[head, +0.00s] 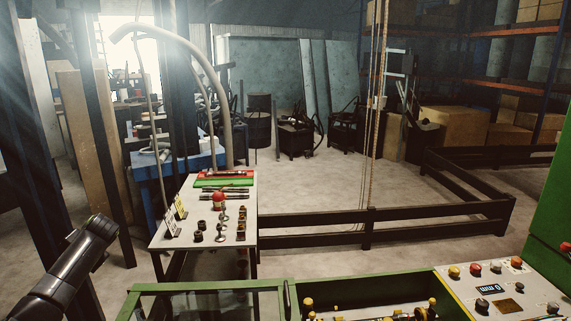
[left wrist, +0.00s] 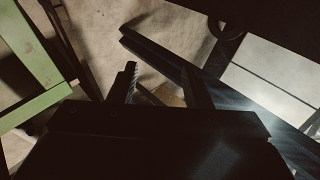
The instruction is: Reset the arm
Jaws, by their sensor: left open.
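My left arm, a dark link, comes in at the lower left of the head view, beside the white table. Its gripper cannot be made out there. In the left wrist view my left gripper (left wrist: 163,80) shows as two dark fingers spread apart, with nothing between them but the shadowed floor. My right arm and gripper are in neither view.
A white table (head: 180,238) holds fittings, small signs and a red and green tray (head: 224,179). The green machine (head: 205,288) with a button panel (head: 507,291) fills the front. Dark low railings (head: 330,240) stand behind. A green frame (left wrist: 32,105) is left in the wrist view.

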